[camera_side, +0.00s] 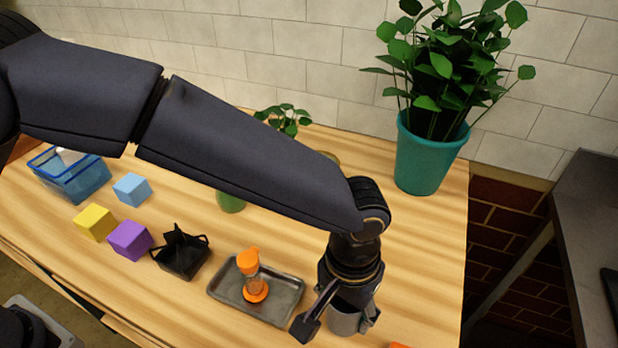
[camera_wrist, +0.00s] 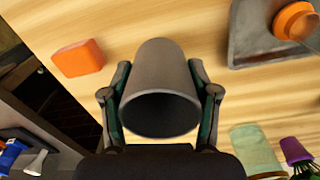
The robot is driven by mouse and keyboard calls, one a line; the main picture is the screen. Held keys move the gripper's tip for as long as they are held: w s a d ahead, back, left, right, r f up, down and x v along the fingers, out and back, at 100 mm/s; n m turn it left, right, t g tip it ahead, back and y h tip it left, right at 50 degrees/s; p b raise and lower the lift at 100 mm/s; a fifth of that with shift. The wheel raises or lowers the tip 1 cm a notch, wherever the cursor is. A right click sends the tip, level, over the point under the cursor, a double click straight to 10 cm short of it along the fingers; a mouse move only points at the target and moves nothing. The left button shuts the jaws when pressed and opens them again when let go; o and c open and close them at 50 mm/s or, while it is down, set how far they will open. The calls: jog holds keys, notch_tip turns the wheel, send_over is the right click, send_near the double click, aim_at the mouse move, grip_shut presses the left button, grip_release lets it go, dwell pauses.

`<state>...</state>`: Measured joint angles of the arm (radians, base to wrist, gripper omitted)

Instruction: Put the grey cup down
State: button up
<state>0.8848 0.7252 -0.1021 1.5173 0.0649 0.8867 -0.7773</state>
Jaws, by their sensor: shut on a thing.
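The grey cup (camera_wrist: 160,68) is between the fingers of my gripper (camera_wrist: 160,105) in the wrist view, with its dark open mouth toward the camera. My gripper is shut on it, one finger on each side. In the side view the cup (camera_side: 344,320) shows under my gripper (camera_side: 340,312), over the front right part of the wooden table. Whether the cup's base touches the table I cannot tell.
A grey tray (camera_side: 285,308) with an orange hourglass (camera_side: 250,273) lies just left of the cup. An orange block (camera_wrist: 78,58) is close by on the other side. A black holder (camera_side: 182,257), purple block (camera_side: 130,240) and teal plant pot (camera_side: 425,160) stand farther off.

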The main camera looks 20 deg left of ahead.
aim_at(346, 307)
jog(key=shift+f, duration=1.3)
jog(key=shift+f, duration=0.15)
jog(key=o, duration=1.2)
jog(key=shift+o, duration=0.2)
